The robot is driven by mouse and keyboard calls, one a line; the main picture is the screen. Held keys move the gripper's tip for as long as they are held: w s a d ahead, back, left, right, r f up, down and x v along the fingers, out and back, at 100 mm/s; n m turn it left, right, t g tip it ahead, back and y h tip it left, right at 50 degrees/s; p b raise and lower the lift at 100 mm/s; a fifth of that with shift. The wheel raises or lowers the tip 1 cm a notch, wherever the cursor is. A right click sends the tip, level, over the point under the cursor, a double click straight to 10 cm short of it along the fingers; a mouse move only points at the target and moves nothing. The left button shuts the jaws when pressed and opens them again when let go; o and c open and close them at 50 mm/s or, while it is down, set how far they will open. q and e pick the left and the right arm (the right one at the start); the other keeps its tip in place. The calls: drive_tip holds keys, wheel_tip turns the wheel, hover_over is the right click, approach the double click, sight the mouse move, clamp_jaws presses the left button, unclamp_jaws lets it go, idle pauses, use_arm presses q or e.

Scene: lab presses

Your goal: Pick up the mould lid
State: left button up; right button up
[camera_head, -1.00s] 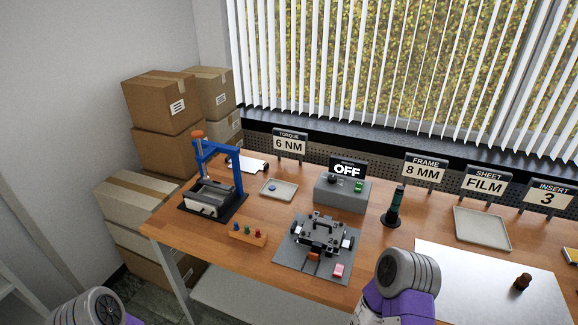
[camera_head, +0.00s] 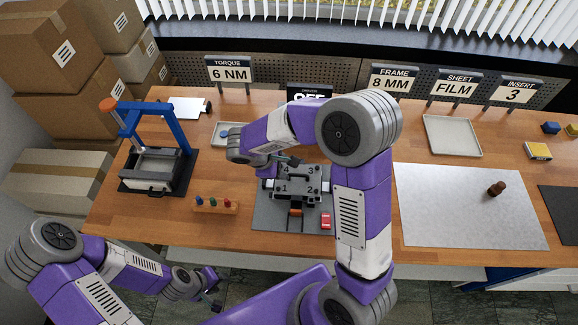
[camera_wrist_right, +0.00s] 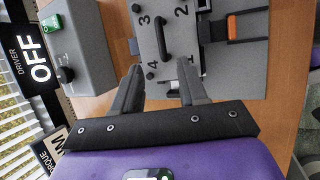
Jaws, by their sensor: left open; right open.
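The mould lid (camera_head: 297,189) is a grey plate numbered 1 to 4 with a dark bar handle. It sits on the mould on a grey base plate (camera_head: 262,215). In the right wrist view the lid (camera_wrist_right: 182,48) is at the top, its handle (camera_wrist_right: 164,36) just beyond the fingertips. My right gripper (camera_head: 291,161) is at the lid's back edge, partly hidden by its own arm; in the wrist view the gripper (camera_wrist_right: 161,78) is open and empty. My left gripper (camera_head: 214,291) is open and empty, low in front of the table edge, away from the lid.
A blue-framed press (camera_head: 155,150) stands at left, with a rack of coloured pegs (camera_head: 215,206) beside it. A white sheet (camera_head: 430,225) is at right.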

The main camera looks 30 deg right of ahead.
sight(297, 175)
drive_tip(key=x, duration=0.4)
drive_tip(key=s+x, duration=0.1)
drive_tip(key=x, duration=0.2)
drive_tip(key=shift+d, duration=0.3)
drive_tip(key=shift+w, duration=0.1)
clamp_jaws()
drive_tip(key=shift+r, duration=0.1)
idle(0.9)
